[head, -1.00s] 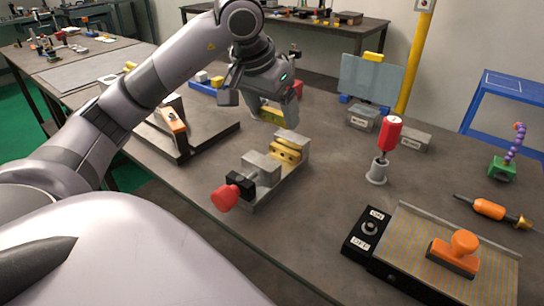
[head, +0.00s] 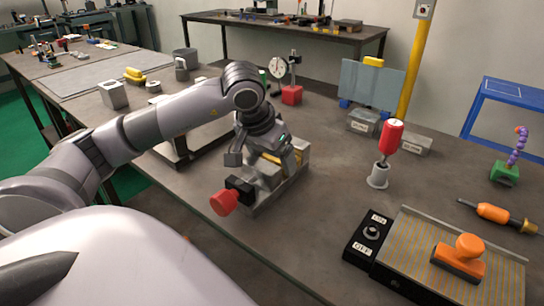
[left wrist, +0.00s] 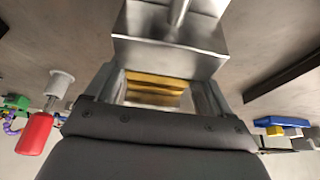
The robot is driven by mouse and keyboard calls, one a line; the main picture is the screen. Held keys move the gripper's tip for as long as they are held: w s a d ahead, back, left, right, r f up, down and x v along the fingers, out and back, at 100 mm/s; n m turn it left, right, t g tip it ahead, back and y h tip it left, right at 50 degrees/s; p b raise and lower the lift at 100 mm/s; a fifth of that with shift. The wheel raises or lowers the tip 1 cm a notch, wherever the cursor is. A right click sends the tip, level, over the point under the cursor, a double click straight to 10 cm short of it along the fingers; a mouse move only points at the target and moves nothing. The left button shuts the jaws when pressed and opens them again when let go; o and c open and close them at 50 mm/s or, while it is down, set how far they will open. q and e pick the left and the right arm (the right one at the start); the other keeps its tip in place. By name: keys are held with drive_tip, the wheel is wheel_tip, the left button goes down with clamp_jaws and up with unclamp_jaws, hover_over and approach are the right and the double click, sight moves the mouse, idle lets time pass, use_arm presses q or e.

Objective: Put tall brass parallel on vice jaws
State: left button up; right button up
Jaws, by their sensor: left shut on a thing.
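The grey vice (head: 272,198) stands on the table in the middle of the head view, with a black-and-red handle (head: 224,202) at its near end. My left gripper (head: 270,160) is over the vice and hides much of its jaws. In the left wrist view the gripper is shut on the tall brass parallel (left wrist: 155,86), which spans the gap between the two fingers. A grey vice jaw block (left wrist: 170,50) is close beside it. Whether the parallel touches the vice, I cannot tell. My right gripper is not in view.
A red-handled tool stands in a grey holder (head: 377,177) right of the vice. A plate with an orange-handled block (head: 459,259) is at the front right. A dial gauge (head: 278,68) and red block (head: 292,95) stand behind.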

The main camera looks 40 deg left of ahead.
use_arm(q)
drive_tip(key=shift+f, duration=0.1)
drive_tip(key=o, duration=1.1)
drive_tip(key=shift+s+r, duration=0.1)
drive_tip(key=shift+r, duration=0.4)
drive_tip(key=p+v, duration=0.1)
drive_tip(key=v, duration=1)
drive_tip(key=shift+s+r, duration=0.1)
drive_tip(key=shift+r, duration=0.05)
